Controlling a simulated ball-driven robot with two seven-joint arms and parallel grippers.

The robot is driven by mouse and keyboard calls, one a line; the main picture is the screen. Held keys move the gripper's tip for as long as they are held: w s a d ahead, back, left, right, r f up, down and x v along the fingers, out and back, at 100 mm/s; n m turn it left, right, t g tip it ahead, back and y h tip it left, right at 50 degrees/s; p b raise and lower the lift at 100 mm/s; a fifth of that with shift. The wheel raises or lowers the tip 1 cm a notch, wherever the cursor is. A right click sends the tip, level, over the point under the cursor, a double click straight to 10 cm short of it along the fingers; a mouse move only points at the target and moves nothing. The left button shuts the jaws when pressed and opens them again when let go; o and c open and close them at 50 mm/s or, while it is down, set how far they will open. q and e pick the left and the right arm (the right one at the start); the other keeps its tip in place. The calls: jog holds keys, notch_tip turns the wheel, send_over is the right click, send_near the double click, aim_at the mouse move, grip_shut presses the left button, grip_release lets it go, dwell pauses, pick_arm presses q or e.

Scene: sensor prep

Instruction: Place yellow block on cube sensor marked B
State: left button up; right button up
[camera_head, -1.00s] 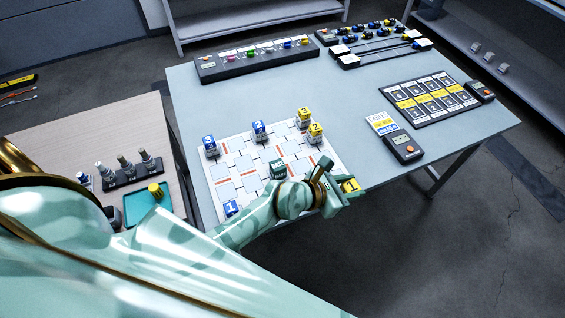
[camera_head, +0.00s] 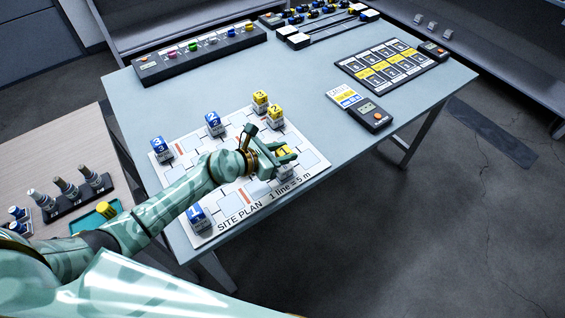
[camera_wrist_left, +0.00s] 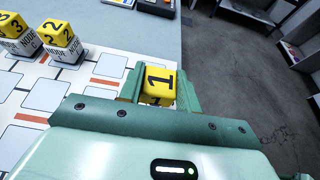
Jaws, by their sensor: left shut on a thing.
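My left gripper (camera_head: 284,153) is shut on a yellow block (camera_head: 286,149) marked 1, over the right front part of the site plan (camera_head: 253,205). In the left wrist view the yellow block (camera_wrist_left: 160,85) sits between the fingers (camera_wrist_left: 158,92), its number facing up. Whether the block touches anything beneath it I cannot tell. Two yellow-topped cubes marked 2 (camera_head: 276,113) and 3 (camera_head: 261,98) stand behind it on the plan. They also show in the wrist view. No letter B is readable. My right gripper is not in view.
Blue-topped cubes 1 (camera_head: 196,216), 2 (camera_head: 213,120) and 3 (camera_head: 158,147) stand on the plan. A handheld meter (camera_head: 370,113), a card panel (camera_head: 388,62) and a coloured-button strip (camera_head: 200,52) lie farther back. A side table (camera_head: 60,145) is at left.

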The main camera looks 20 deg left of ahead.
pick_arm(q)
jog(key=f+b, duration=0.1)
jog(key=f, duration=0.1)
jog(key=f+b, duration=0.1)
jog(key=f, duration=0.1)
jog(key=shift+w+a+b, duration=0.2)
jog(key=shift+a+b, duration=0.05)
jog(key=shift+b, duration=0.1)
jog(key=shift+r, duration=0.2)
jog(key=shift+f, duration=0.15)
jog(key=o, duration=1)
